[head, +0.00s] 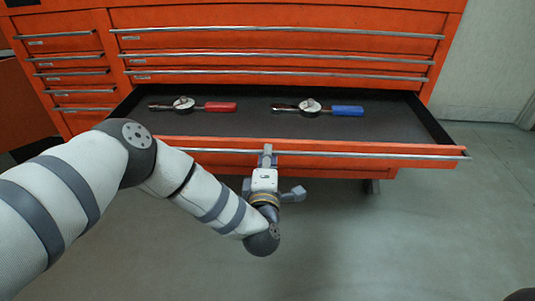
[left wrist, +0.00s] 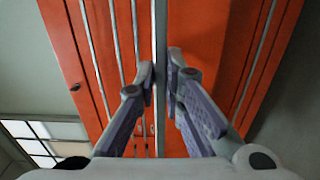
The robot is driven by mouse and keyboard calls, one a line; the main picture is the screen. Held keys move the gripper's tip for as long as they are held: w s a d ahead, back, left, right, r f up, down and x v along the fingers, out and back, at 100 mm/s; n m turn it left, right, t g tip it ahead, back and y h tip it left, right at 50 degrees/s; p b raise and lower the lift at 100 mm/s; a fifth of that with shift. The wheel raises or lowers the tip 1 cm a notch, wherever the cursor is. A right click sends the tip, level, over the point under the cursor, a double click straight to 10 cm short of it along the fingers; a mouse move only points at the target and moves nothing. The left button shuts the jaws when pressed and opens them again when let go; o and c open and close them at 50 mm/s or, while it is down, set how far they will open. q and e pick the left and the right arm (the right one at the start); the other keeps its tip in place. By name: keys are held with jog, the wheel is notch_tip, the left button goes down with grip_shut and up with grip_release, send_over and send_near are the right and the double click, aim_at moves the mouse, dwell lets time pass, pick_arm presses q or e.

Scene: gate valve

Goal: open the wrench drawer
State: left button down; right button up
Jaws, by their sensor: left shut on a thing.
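The wrench drawer (head: 350,143) of the orange tool cabinet stands pulled out, with its dark lined inside showing. A wrench with a red grip (head: 220,107) lies in its left half, and a wrench with a blue grip (head: 346,111) lies right of the middle. A long silver handle bar (head: 390,156) runs along the drawer front. My left gripper (head: 267,155) is shut on this bar near its middle. In the left wrist view the fingers (left wrist: 161,70) close on both sides of the bar (left wrist: 160,112). My right gripper is out of view.
The shut drawers (head: 280,43) of the cabinet rise behind the open one, with a narrower column of shut drawers (head: 70,62) at the left. Grey floor (head: 430,230) lies clear in front and to the right. A pale wall (head: 500,60) stands at the right.

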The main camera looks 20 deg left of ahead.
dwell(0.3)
pick_arm(q)
jog(key=c, duration=1.7)
grip_release()
jog(key=v, duration=1.2)
jog(key=shift+s, duration=0.1)
jog(key=shift+d, duration=0.1)
